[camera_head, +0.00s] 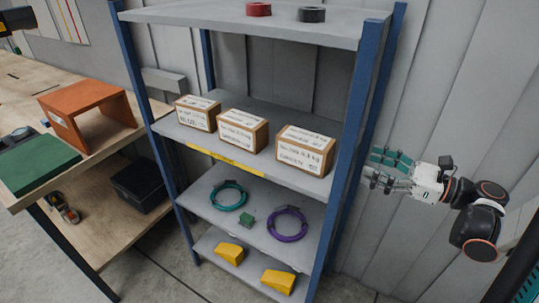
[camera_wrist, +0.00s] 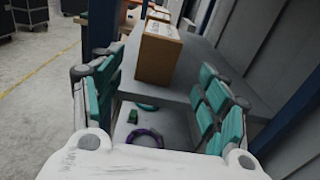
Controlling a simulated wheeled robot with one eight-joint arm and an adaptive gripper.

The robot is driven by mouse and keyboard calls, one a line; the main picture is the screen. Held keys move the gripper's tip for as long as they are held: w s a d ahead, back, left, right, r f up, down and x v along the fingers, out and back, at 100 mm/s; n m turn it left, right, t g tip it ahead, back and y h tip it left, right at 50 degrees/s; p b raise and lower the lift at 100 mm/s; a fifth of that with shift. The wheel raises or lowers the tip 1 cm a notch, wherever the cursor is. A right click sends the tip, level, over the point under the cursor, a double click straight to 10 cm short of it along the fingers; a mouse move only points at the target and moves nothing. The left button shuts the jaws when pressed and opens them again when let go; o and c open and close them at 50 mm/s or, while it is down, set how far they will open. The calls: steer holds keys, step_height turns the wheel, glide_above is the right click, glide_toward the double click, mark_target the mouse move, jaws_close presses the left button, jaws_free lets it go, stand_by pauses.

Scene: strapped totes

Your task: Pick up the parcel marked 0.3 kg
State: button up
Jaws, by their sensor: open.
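Three brown cardboard parcels with white labels stand in a row on the second shelf in the head view: a left one (camera_head: 198,113), a middle one (camera_head: 243,130) and a right one (camera_head: 305,150). The label print is too small to read surely, so I cannot tell which is marked 0.3 kg. My gripper (camera_head: 388,170) is open and empty, just right of the shelf's right post, beside the right parcel's end. In the wrist view, the nearest parcel (camera_wrist: 158,58) shows ahead between the spread teal fingers of my gripper (camera_wrist: 160,95), apart from them; the others are partly hidden behind it.
The shelf's blue right post (camera_head: 352,130) stands between my gripper and the parcels in the head view. Rings and yellow blocks (camera_head: 278,281) lie on lower shelves. Red and black rolls (camera_head: 311,14) are on top. A workbench with an orange stand (camera_head: 122,108) is left.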

mark_target(331, 152)
steer(key=b+x, duration=0.1)
steer(key=x, duration=0.6)
steer(key=b+x, duration=0.2)
steer(key=x, duration=0.4)
steer(key=shift+w+a+f, duration=0.2)
steer(key=shift+w+a, duration=0.05)
steer(key=shift+w, duration=0.05)
steer(key=c, duration=1)
